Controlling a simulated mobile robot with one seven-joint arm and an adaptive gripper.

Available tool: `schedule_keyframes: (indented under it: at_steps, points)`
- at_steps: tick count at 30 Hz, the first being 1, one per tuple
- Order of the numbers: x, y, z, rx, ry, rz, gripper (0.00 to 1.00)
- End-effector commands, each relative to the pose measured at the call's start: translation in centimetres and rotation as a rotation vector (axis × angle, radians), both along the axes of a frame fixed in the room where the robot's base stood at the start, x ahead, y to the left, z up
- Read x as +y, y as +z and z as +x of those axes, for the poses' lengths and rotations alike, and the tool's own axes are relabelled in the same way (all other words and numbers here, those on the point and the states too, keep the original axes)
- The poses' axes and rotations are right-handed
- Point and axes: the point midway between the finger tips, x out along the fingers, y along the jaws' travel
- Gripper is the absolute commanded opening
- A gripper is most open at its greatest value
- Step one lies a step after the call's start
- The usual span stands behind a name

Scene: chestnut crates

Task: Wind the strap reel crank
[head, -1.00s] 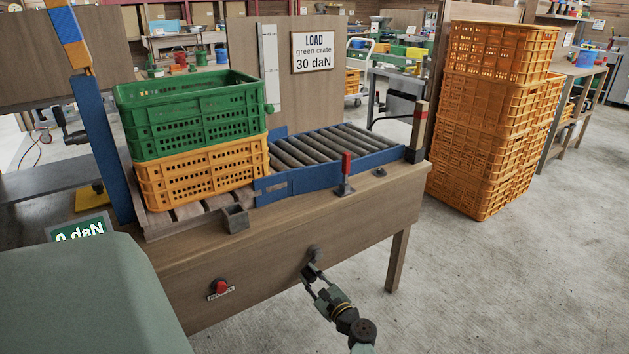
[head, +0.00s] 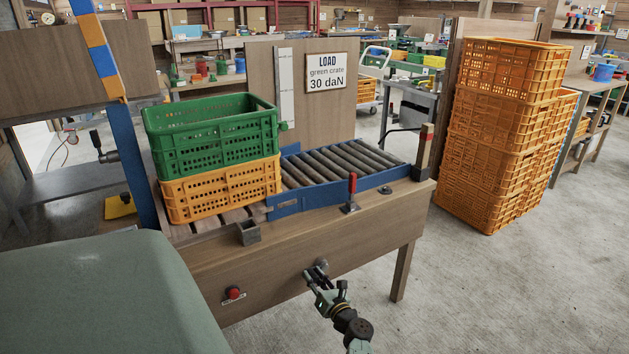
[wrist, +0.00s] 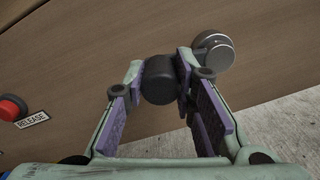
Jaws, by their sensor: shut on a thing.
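The crank sits on the front face of the wooden bench. Its round silver hub (wrist: 213,55) shows in the wrist view, and the hub is small and dark in the head view (head: 321,266). The crank's black grip (wrist: 160,80) lies left of the hub in the wrist view. My gripper (wrist: 160,70) is shut on this grip, one finger on each side; in the head view my gripper (head: 325,290) is just below the hub. The reel itself is hidden.
A red release button (head: 233,292) is left of the crank. A green crate (head: 215,140) sits on an orange crate (head: 220,190) beside the rollers (head: 340,163). Stacked orange crates (head: 505,135) stand at right. The floor in front of them is clear.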

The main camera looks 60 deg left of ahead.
Motion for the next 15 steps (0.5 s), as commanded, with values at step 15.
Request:
schedule_keyframes:
  at_steps: [15]
  points:
    - [0.08,1.14,0.46,0.123,-0.004,0.014,0.0]
